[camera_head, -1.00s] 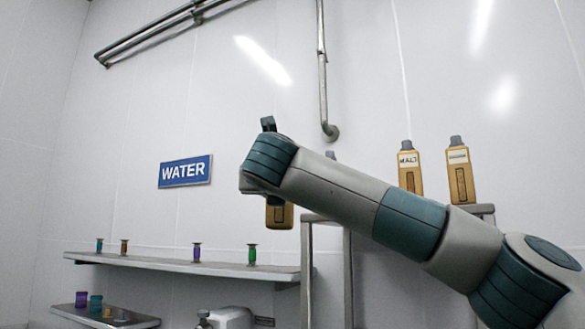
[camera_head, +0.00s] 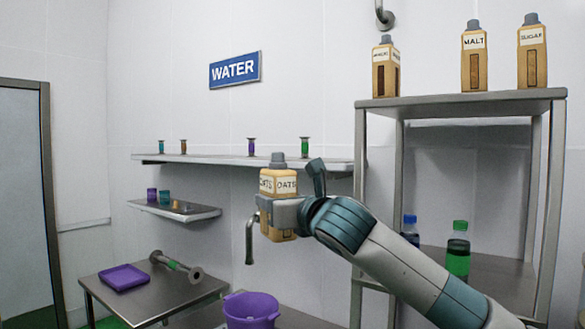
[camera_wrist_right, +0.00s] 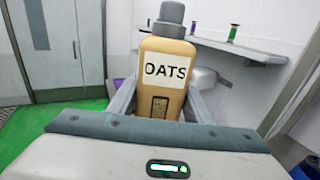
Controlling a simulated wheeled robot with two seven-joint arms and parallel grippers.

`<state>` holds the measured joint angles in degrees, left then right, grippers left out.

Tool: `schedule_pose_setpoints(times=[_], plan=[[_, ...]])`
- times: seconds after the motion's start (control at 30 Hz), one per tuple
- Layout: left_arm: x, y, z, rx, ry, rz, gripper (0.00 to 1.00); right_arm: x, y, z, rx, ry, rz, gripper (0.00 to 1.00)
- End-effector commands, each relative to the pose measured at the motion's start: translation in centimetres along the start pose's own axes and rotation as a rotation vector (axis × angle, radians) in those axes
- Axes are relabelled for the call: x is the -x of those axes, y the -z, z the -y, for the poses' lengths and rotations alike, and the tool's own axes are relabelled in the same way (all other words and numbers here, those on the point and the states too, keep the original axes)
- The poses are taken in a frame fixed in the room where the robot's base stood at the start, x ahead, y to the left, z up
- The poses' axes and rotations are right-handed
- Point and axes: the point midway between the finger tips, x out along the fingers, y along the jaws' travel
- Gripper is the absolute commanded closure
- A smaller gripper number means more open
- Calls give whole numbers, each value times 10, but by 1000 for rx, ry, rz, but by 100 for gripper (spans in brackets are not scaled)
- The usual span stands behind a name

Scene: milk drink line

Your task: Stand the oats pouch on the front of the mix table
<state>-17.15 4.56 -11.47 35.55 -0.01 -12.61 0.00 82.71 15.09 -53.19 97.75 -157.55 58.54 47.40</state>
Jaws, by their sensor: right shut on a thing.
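The oats pouch (camera_head: 279,183) is a tan, bottle-shaped container with a grey cap and a white OATS label. It is upright in the air in the head view, in front of the wall shelf. My right gripper (camera_head: 277,215) is shut on its lower body. In the right wrist view the pouch (camera_wrist_right: 167,70) stands between the two fingers of the gripper (camera_wrist_right: 160,102), label facing the camera. A steel table (camera_head: 150,290) is at the lower left of the head view; I cannot tell whether it is the mix table. My left gripper is not in view.
A purple tray (camera_head: 124,277) and a flanged metal pipe piece (camera_head: 176,266) lie on the steel table. A purple bucket (camera_head: 251,310) stands right of it. A tall steel rack (camera_head: 460,106) at right holds several pouches on top and two bottles lower. The table's front right is bare.

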Motion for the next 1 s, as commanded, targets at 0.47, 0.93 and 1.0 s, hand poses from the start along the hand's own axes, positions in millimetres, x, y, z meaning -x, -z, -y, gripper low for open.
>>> schedule_pose_setpoints(times=[0.47, 0.93, 1.0], plan=[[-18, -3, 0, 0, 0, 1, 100, 23, 130, -40, -16, -402, 1, 96], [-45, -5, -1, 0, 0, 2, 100, 107, 281, -20, -12, -721, 0, 96], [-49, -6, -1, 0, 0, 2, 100, 127, 306, -8, -10, -731, 0, 96]])
